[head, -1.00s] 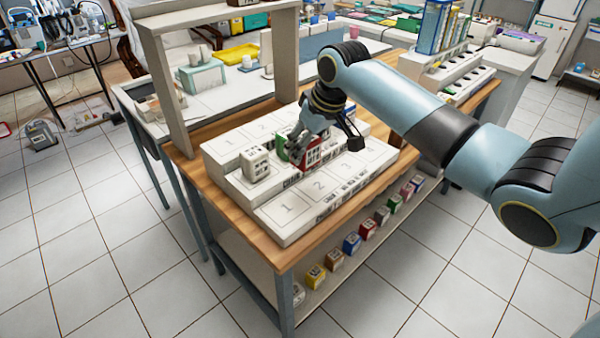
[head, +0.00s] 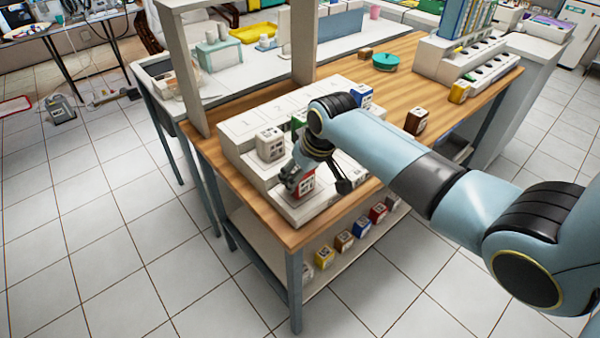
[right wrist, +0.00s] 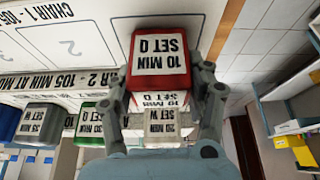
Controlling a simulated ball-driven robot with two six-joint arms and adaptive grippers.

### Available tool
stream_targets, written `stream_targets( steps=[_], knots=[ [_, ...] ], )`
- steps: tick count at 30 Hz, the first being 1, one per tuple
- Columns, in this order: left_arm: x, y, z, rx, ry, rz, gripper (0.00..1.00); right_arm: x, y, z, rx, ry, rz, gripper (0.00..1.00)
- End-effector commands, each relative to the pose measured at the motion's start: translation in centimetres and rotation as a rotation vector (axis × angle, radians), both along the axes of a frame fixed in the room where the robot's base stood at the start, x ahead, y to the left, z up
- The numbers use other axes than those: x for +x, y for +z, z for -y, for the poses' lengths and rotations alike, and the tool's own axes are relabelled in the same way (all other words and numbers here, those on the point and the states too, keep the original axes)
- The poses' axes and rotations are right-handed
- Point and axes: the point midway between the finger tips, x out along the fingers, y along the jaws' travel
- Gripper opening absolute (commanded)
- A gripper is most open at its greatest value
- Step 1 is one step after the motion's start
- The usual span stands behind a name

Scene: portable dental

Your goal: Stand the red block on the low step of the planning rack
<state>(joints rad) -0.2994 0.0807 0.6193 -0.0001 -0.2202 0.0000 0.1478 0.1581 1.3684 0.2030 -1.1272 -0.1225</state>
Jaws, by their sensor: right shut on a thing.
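I cannot tell whether the block's base touches the step. The arm hides the rack's right part in the head view. My left gripper is not in view.
A white block (head: 270,143) and a partly hidden green block (head: 298,122) stand on the rack's middle step. A blue-sided block (head: 361,96) is behind the arm. A brown block (head: 416,121) and teal dish (head: 385,62) sit on the table. Several blocks line the lower shelf.

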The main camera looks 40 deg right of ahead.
Motion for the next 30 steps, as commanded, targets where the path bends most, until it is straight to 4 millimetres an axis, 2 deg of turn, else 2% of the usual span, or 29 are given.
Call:
stream_targets(
  steps=[2, 3, 8, 15, 19, 23, 30],
  knots=[
    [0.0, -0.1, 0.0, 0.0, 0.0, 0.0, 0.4, 0.0, -0.2, 0.0, 0.0, 0.0, 0.0, 0.18],
    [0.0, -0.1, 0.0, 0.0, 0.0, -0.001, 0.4, 0.0, -0.2, 0.0, 0.0, 0.0, 0.0, 0.55],
    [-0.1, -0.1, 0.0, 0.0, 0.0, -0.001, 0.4, 0.0, -0.2, 0.0, 0.0, 0.0, 0.0, 0.75],
    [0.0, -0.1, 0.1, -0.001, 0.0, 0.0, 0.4, 0.0, -0.2, 0.0, 0.0, 0.0, 0.0, 0.75],
    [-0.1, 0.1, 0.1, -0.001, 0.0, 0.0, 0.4, -0.2, 0.6, 0.1, 0.0, 0.0, 0.0, 0.75],
    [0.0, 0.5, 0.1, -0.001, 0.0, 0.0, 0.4, -1.0, 2.7, 0.1, -0.002, 0.001, 0.002, 0.75],
    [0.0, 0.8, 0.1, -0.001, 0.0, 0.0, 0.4, -3.1, 7.7, 0.3, -0.001, 0.001, 0.003, 0.75]
  ],
)
